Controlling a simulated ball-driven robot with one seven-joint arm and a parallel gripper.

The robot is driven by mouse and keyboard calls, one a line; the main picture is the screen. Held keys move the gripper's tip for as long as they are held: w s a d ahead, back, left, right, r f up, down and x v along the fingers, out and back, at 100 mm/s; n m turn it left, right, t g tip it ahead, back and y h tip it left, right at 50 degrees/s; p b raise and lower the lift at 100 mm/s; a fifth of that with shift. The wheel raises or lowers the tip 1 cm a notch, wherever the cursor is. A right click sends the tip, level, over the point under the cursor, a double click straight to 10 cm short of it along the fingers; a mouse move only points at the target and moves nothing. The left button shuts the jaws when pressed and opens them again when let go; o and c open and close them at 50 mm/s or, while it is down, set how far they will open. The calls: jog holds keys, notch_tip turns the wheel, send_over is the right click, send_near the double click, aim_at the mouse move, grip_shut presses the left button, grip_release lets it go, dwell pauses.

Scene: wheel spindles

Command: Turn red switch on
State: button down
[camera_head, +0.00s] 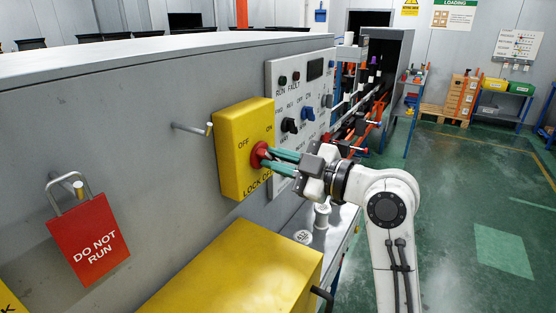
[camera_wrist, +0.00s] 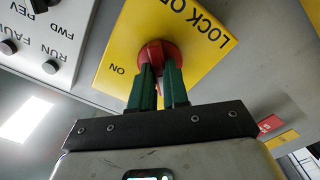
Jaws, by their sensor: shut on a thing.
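The red switch (camera_head: 258,154) is a round red knob on the front of a yellow box (camera_head: 234,121) fixed to the grey cabinet wall. The box is marked OFF, ON and LOCK OFF. My gripper (camera_head: 266,160) reaches in from the right, its green fingers shut on the knob. In the wrist view the two fingers (camera_wrist: 159,76) sit on either side of the red switch (camera_wrist: 162,52), with the yellow box (camera_wrist: 137,38) behind it. The fingers hide part of the knob, and I cannot tell which mark it points to.
A red DO NOT RUN tag (camera_head: 89,241) on a padlock hangs from a peg on the left. Another peg (camera_head: 190,128) juts out left of the box. A control panel (camera_head: 297,92) is to the right. A yellow cover (camera_head: 228,279) lies below. Green floor is free at right.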

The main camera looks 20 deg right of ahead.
jog(key=m+p, duration=0.1)
jog(key=m, duration=0.3)
jog(key=shift+m+p, duration=0.3)
jog(key=m+p, duration=0.2)
jog(key=m, duration=0.2)
jog(key=shift+r+m, duration=0.1)
jog(key=shift+m, duration=0.2)
jog(key=m+p, duration=0.3)
jog(key=m, duration=0.1)
jog(key=shift+m+p, duration=1.55)
jog(key=shift+m, duration=0.65)
jog(key=shift+d, duration=0.1)
jog(key=c, duration=1.1)
grip_release()
